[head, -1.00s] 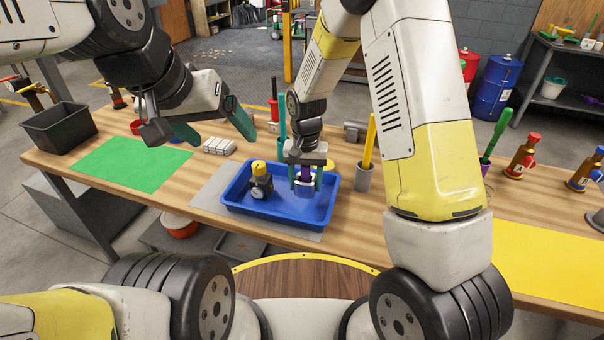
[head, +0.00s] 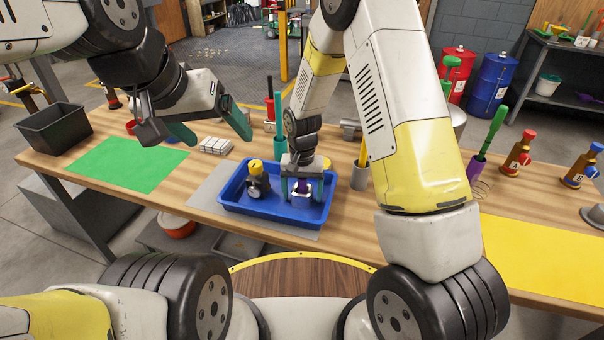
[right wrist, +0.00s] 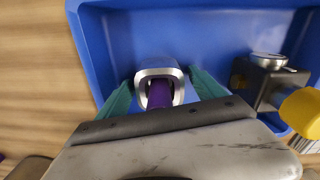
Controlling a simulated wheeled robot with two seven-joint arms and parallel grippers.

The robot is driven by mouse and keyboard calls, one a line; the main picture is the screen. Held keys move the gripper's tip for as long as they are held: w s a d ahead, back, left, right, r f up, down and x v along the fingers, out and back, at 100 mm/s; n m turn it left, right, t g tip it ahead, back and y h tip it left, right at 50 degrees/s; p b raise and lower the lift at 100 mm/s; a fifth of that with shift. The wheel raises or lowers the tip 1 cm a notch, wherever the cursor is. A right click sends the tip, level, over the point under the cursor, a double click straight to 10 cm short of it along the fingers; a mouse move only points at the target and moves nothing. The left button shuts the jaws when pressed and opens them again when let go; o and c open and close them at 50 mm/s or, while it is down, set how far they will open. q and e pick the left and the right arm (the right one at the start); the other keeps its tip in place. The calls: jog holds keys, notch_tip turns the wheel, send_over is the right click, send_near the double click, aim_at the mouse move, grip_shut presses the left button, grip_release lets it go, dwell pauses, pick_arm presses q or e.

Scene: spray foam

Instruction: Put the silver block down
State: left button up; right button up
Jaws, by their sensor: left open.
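The silver block (right wrist: 158,73) is a ring-like metal block with a purple part (right wrist: 160,94) in its opening. It sits in the blue tray (right wrist: 103,52), also seen in the head view (head: 265,209). My right gripper (head: 302,187) reaches down into the tray with one teal finger on each side of the block. The fingers stand wide, with narrow gaps beside the block. Whether the block's underside rests flat on the tray is hidden. My left gripper (head: 208,131) is open and empty above the table, left of the tray.
A dark gauge fitting with a yellow cap (head: 257,178) stands in the tray, left of the block. A grey cup (head: 360,177) is right of the tray. A green mat (head: 130,164), a black bin (head: 54,127) and white blocks (head: 215,145) lie left. A yellow mat (head: 545,263) is right.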

notch_tip(320, 180, up, 12)
jog(key=shift+r, duration=0.15)
jog(key=s+d+r+t+y, duration=0.1)
jog(key=s+d+r+t, duration=0.2)
jog(key=s+d+r, duration=0.4)
jog(key=s+d+r+n+t+y, duration=0.1)
jog(key=s+d+r+t, duration=0.2)
jog(key=s+r, duration=0.9)
jog(key=d+r, duration=0.2)
jog(key=d, duration=0.1)
jog(key=shift+s+d+n, duration=0.3)
jog(key=shift+s+d, duration=0.1)
